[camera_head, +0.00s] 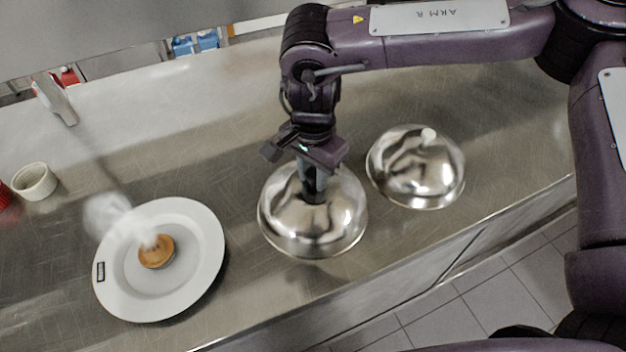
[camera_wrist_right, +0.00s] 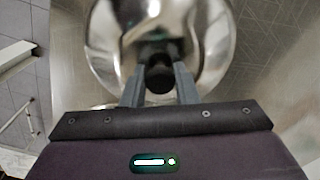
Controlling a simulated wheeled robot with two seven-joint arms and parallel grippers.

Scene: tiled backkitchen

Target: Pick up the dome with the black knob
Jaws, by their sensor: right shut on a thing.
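A shiny metal dome (camera_head: 290,222) sits on the steel counter in the middle of the head view. My right gripper (camera_head: 313,192) comes down on its top from above, with the fingers closed at its knob. In the right wrist view the black knob (camera_wrist_right: 159,76) lies between the fingers of the gripper (camera_wrist_right: 160,88), and the dome's shiny surface (camera_wrist_right: 110,40) spreads behind it. A second metal dome (camera_head: 400,180) with a white knob (camera_head: 428,135) stands to the right, apart from the gripper. My left gripper does not show.
A white plate (camera_head: 205,255) with a small brown pastry (camera_head: 156,252) and whitish vapour lies left of the dome. A white ramekin (camera_head: 34,182) stands at the far left. The steel counter (camera_head: 235,130) is clear behind the dome; its front edge runs close below.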

